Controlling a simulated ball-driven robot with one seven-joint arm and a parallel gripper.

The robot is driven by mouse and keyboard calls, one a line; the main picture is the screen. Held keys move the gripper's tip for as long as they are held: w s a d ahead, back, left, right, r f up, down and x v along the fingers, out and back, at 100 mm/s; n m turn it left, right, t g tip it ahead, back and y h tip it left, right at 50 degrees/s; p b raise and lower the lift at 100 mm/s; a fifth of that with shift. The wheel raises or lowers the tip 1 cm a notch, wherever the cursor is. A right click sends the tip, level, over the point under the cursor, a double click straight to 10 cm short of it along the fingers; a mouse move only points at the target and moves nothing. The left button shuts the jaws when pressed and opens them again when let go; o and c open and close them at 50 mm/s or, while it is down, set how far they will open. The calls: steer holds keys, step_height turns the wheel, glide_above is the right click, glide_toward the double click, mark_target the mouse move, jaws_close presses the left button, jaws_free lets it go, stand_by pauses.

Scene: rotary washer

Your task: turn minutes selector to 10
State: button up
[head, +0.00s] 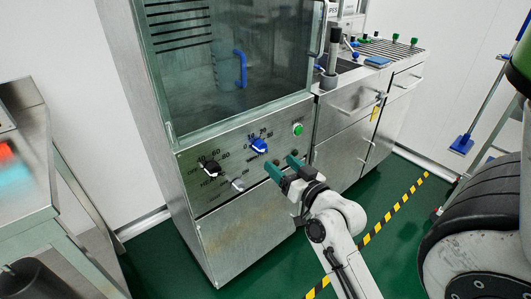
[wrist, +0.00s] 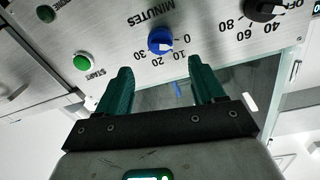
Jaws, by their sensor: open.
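The minutes selector is a blue knob (head: 259,145) with a white pointer on the washer's steel front panel. It also shows in the wrist view (wrist: 158,37), where the panel appears upside down. Numbers from 0 to 30 stand around one side of it. The white pointer appears to lie towards the 0 and 10 side, but its exact reading is unclear. My gripper (head: 283,166) is open and empty, below and slightly right of the knob in the head view. In the wrist view, my gripper's teal fingers (wrist: 160,65) are spread short of the knob, not around it.
A black knob (head: 211,168) sits left of the selector. A green start button (head: 298,129) sits right of it and also shows in the wrist view (wrist: 81,62). A glass door (head: 235,70) is above the panel. A steel table (head: 30,190) stands at left.

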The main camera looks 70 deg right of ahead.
mark_target(265, 149)
steer(key=x, duration=0.8)
steer(key=shift+w, duration=0.1)
steer(key=c, duration=1)
steer(key=shift+c, duration=0.3)
steer(key=shift+r+m+p, duration=0.1)
steer(key=shift+m+p, duration=0.2)
steer(key=shift+p, duration=0.05)
steer(key=shift+m+p, duration=0.6)
steer(key=shift+p, duration=0.05)
steer(key=shift+d+r+m+p, duration=0.1)
steer(key=shift+m+p, duration=1.05)
steer(key=shift+m, duration=0.05)
steer(key=shift+f+m+y+p, duration=0.2)
steer(key=shift+m+y+p, duration=0.1)
steer(key=shift+m+p, duration=1.5)
steer(key=shift+m, duration=0.5)
